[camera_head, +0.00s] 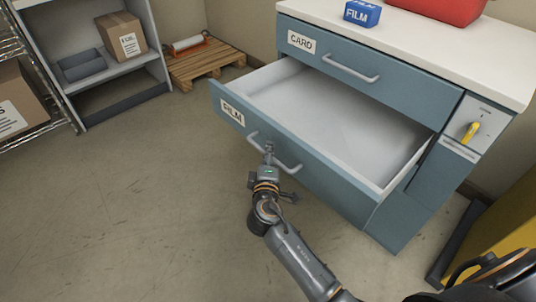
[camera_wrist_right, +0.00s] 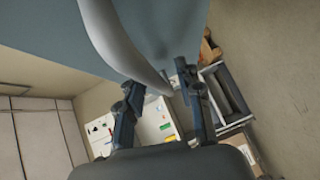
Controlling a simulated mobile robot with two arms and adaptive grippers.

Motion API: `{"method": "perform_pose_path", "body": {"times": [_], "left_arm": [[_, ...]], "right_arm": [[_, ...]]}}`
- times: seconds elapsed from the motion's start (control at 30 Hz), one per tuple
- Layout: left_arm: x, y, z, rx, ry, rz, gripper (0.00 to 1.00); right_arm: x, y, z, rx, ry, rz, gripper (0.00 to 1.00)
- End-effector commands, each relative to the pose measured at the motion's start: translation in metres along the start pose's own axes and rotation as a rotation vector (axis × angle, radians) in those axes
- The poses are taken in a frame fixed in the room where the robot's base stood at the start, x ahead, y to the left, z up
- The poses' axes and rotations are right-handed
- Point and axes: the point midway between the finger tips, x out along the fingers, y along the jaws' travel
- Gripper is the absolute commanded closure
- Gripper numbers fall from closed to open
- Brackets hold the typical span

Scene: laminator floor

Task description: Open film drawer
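The film drawer (camera_head: 234,112), a blue-grey front with a "FILM" label, stands pulled far out of the cabinet. Its white inside (camera_head: 330,118) looks empty. Its curved grey handle (camera_head: 290,166) is on the front; it also shows large in the right wrist view (camera_wrist_right: 112,38). Contact is unclear. My left gripper is not in view.
The shut card drawer (camera_head: 380,82) is above. A blue film box (camera_head: 362,13) and a red object (camera_head: 445,8) are on the white top (camera_head: 470,45). A yellow switch (camera_head: 470,132) is at right. Shelves (camera_head: 110,75) and a pallet (camera_head: 205,62) stand behind; the left floor is clear.

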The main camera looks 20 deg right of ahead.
Motion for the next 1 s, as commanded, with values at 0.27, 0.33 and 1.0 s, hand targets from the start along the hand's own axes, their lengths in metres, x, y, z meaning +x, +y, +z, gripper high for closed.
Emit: {"method": "perform_pose_path", "body": {"times": [0.27, 0.33, 1.0], "left_arm": [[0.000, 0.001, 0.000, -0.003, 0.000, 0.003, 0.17], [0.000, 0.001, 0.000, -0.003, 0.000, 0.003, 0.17], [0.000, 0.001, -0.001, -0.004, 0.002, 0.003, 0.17]], "right_arm": [[-0.030, -0.001, 0.000, 0.000, 0.000, -0.002, 0.64], [-0.045, -0.002, 0.000, 0.001, 0.001, -0.003, 0.64], [-0.120, 0.000, 0.000, 0.000, -0.001, 0.000, 0.64]]}}
